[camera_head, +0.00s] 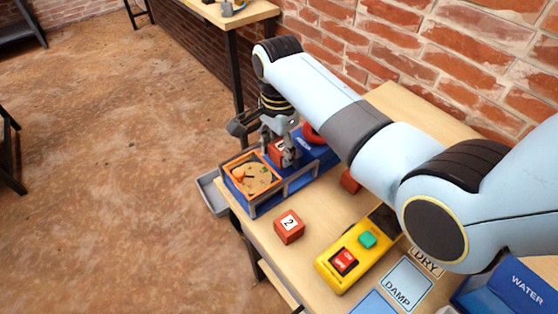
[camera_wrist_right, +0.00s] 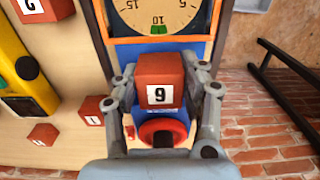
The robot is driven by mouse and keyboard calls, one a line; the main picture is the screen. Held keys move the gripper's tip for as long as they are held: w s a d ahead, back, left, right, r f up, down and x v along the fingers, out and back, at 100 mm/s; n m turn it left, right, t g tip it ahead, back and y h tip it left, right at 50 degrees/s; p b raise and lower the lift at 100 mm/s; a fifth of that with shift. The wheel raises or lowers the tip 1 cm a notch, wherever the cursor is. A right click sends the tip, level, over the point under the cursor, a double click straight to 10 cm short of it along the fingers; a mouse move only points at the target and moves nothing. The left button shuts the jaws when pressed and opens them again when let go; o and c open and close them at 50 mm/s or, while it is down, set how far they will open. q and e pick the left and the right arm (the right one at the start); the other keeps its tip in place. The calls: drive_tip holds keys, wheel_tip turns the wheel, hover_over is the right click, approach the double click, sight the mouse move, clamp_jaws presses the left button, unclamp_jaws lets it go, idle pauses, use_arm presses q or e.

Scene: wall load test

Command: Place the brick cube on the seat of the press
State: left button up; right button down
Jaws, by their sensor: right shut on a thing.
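My right gripper (camera_head: 281,157) is shut on a red-brown brick cube (camera_wrist_right: 160,72) with a white label reading 9 or 6. In the wrist view its fingers lie on both sides of the cube. The gripper and cube are over the press, behind the dial. I cannot tell whether the cube touches the seat, which the cube and fingers hide. My left gripper is not in view.
A cube labelled 2 (camera_head: 289,226) stands on the wooden table, and another cube (camera_head: 350,182) is partly behind my arm. A yellow button box (camera_head: 358,250), a DAMP card (camera_head: 404,285) and a blue WATER container (camera_head: 519,286) are nearer. A brick wall (camera_head: 400,45) stands behind.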

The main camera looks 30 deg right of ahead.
sight(279, 161)
drive_tip(key=shift+f, duration=2)
drive_tip(key=shift+f, duration=0.15)
drive_tip(key=c, duration=0.7)
unclamp_jaws()
wheel_tip(279, 161, up, 12)
drive_tip(key=shift+r+p, duration=0.15)
drive_tip(key=shift+p, duration=0.25)
